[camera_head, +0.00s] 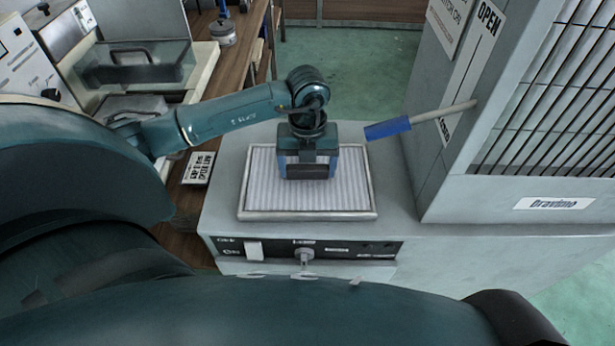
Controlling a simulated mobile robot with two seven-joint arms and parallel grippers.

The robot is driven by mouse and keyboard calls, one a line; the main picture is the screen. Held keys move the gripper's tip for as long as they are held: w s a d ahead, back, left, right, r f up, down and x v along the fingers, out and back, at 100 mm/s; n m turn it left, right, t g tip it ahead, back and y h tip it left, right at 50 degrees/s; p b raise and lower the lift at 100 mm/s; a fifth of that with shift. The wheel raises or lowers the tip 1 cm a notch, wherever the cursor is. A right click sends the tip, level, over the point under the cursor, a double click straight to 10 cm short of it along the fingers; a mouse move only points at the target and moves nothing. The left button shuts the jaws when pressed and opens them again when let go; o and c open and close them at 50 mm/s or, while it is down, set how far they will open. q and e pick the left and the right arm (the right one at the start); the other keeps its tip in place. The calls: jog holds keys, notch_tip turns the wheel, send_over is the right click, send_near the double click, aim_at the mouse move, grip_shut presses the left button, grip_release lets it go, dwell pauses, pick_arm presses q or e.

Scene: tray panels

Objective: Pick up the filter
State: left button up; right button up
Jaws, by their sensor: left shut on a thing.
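The filter (262,199) is a flat, pleated white panel in a light frame. It lies on top of a low grey cabinet in the middle of the view. My left gripper (307,172) reaches in from the left and points down over the middle of the filter. It is shut on the filter, though its body hides the fingertips and the place of contact. The filter looks level, and I cannot tell whether it is clear of the cabinet top. My right gripper is not in view.
A tall grey unit (425,150) with a grille stands to the right. Its blue-handled lever (388,128) sticks out near the filter's upper right. A wooden bench (240,60) and equipment stand at the left and back. Green floor (350,65) is clear behind the cabinet (400,200).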

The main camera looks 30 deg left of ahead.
pick_arm(q)
jog(key=shift+c, duration=1.2)
